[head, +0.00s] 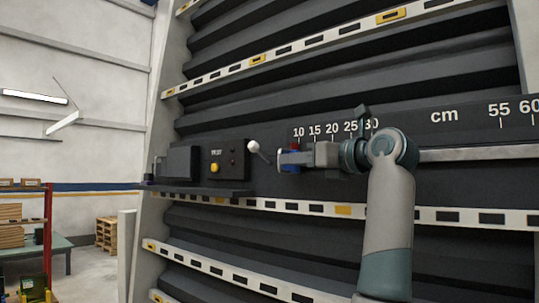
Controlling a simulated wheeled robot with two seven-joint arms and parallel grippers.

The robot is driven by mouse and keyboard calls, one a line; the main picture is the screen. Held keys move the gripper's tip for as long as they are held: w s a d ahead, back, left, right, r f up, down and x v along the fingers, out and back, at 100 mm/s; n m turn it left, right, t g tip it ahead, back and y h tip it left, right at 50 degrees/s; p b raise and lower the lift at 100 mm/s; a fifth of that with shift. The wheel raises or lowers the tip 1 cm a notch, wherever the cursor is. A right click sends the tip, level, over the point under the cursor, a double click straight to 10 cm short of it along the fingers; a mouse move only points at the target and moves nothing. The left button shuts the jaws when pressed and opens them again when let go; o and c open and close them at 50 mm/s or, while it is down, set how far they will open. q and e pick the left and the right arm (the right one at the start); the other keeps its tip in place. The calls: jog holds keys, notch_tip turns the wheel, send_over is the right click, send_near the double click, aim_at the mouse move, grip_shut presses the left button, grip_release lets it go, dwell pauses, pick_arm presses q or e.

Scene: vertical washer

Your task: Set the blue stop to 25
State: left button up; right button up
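The 25 mark lies farther right, above my gripper's wrist.
A lever with a white ball knob (253,146) stands just left of the stop. Left of it is a dark control box (224,160) with a yellow button, above a dark ledge. Striped white rails (380,213) cross the ribbed dark panel. A pallet and table stand far left.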

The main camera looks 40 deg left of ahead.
pick_arm(q)
jog(key=p+x, duration=0.4)
jog(key=x, duration=0.5)
jog(key=shift+a, duration=0.1)
jog(key=shift+c, duration=0.3)
grip_shut()
